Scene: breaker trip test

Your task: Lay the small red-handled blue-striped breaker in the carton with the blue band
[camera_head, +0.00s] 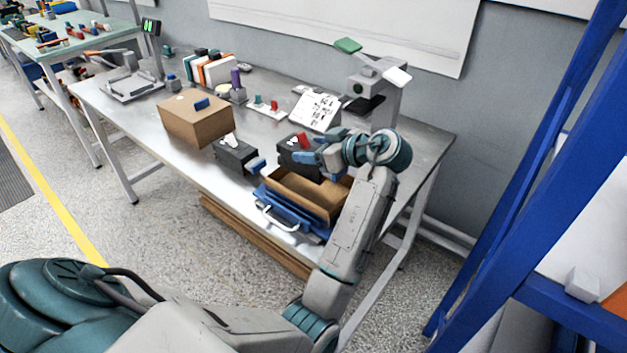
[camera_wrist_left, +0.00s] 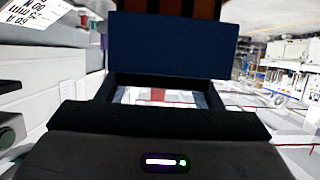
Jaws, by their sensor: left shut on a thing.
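My left gripper (camera_head: 312,156) is above the back part of an open brown carton (camera_head: 328,192). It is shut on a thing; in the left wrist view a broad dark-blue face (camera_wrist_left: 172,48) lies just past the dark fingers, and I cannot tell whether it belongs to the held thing. A dark block with red and white on top (camera_head: 290,148) shows beside the fingertips; I cannot tell whether it is held. Blue shows around the carton's lower side. Another dark block with a white top (camera_head: 235,155) stands to the left. My right gripper cannot be made out.
A brown box (camera_head: 190,124) with a blue patch stands further left on the metal table (camera_head: 150,137). A white printed card (camera_head: 314,110), binders (camera_head: 212,68) and a grey post device (camera_head: 372,95) stand behind. Blue rack uprights (camera_head: 535,160) are at the right.

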